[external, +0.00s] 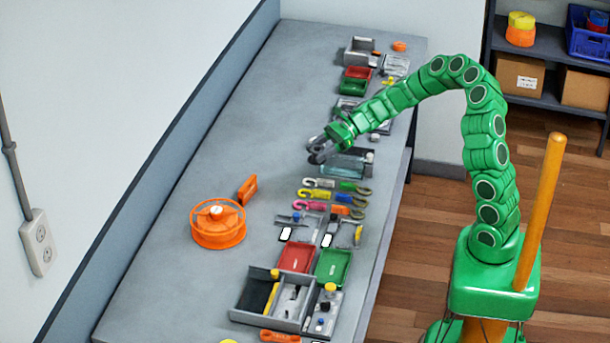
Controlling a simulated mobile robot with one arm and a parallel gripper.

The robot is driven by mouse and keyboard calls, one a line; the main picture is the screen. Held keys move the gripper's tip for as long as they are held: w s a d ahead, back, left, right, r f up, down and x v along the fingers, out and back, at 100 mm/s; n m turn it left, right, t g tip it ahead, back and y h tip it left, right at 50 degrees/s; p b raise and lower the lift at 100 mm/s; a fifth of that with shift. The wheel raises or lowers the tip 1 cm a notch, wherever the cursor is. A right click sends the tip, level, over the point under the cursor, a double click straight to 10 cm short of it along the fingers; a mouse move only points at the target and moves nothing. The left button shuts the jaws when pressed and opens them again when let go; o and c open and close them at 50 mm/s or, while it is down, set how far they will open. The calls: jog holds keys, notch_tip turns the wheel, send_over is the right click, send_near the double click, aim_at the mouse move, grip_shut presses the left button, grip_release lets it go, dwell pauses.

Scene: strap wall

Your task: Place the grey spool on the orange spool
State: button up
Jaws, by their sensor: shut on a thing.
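A large round orange spool (218,232) lies flat on the left part of the grey bench, with a small pale hub on its top. My gripper (317,152) is over the middle of the bench, behind and to the right of the orange spool and well apart from it. It is shut on a small grey thing, which blends with the dark grey fingers. I cannot tell for sure whether it is the grey spool. I make out no other clear grey spool on the bench.
Coloured straps with hooks (335,197), a red tray (295,257), a green tray (333,266) and a grey open box (262,314) line the bench's right side. The bench's left side is mostly clear, beside the wall.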

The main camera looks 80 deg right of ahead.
jog(key=shift+s+r, duration=0.1)
jog(key=shift+s, duration=0.05)
jog(key=w+a+r+n+g+y, duration=0.1)
jog(key=w+a+r, duration=0.25)
jog(key=a, duration=0.45)
jog(key=w+a+r, duration=0.2)
jog(key=w+a, duration=0.2)
jog(key=a, duration=0.5)
jog(key=w+a+r+n+g+y, duration=0.1)
jog(key=w+a+r, duration=0.25)
jog(key=a, duration=0.45)
send_over(218, 209)
jog(key=f, duration=0.6)
jog(key=s+f, duration=0.1)
jog(key=f, duration=0.2)
jog(key=shift+d, duration=0.15)
jog(key=shift+w+f, duration=0.5)
jog(key=shift+f, duration=1.45)
jog(key=shift+f, duration=0.15)
